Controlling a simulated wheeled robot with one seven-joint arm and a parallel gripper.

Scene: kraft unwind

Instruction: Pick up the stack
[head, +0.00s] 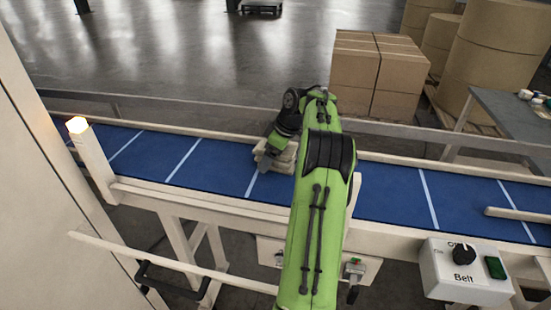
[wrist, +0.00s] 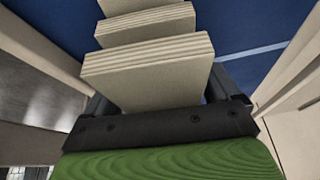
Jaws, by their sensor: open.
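The stack (wrist: 150,65) is made of pale, layered flat pieces, stepped one behind another in the wrist view. In the head view the stack (head: 272,158) sits on the blue belt, partly hidden by my arm and gripper. My gripper (wrist: 162,98) is open, with one dark finger on each side of the nearest piece. The fingers are close to its sides; I cannot tell whether they touch it. In the head view my gripper (head: 280,143) is over the stack, its fingertips hard to make out.
The blue conveyor belt (head: 390,190) with white stripes runs between pale side rails (head: 220,202). A belt control box (head: 465,270) stands front right, and a lit lamp post (head: 92,155) at left. Cartons (head: 378,75) and large brown rolls (head: 500,55) stand behind. The belt left of the stack is clear.

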